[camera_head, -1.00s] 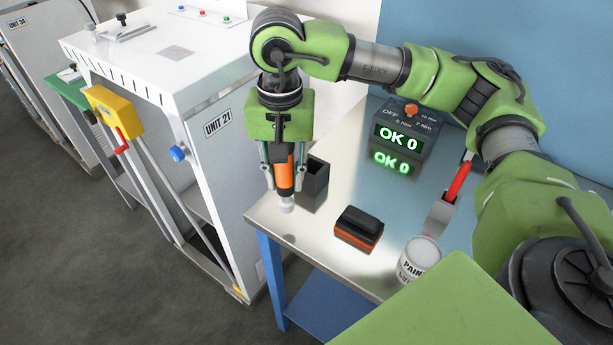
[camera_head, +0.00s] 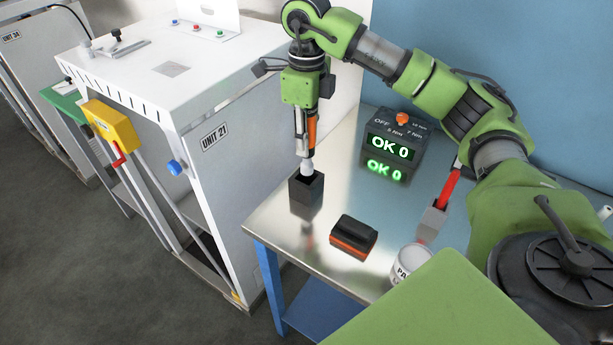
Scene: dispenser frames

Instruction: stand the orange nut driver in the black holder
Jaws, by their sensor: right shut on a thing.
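My right gripper (camera_head: 306,146) points down, shut on the orange nut driver (camera_head: 312,131), which hangs roughly upright between the fingers. The driver's pale lower end (camera_head: 307,166) is at the open top of the black holder (camera_head: 307,197). I cannot tell whether that end is just above the opening or slightly inside it. The holder is a square, open-topped block standing upright near the left side of the metal table (camera_head: 275,222). My left gripper is not in view.
A black and orange block (camera_head: 353,236) lies right of the holder, with a paint can (camera_head: 407,262) nearer the front. A torque box (camera_head: 393,145) reading "OK 0" stands behind. The white Unit 21 cabinet (camera_head: 225,185) borders the left.

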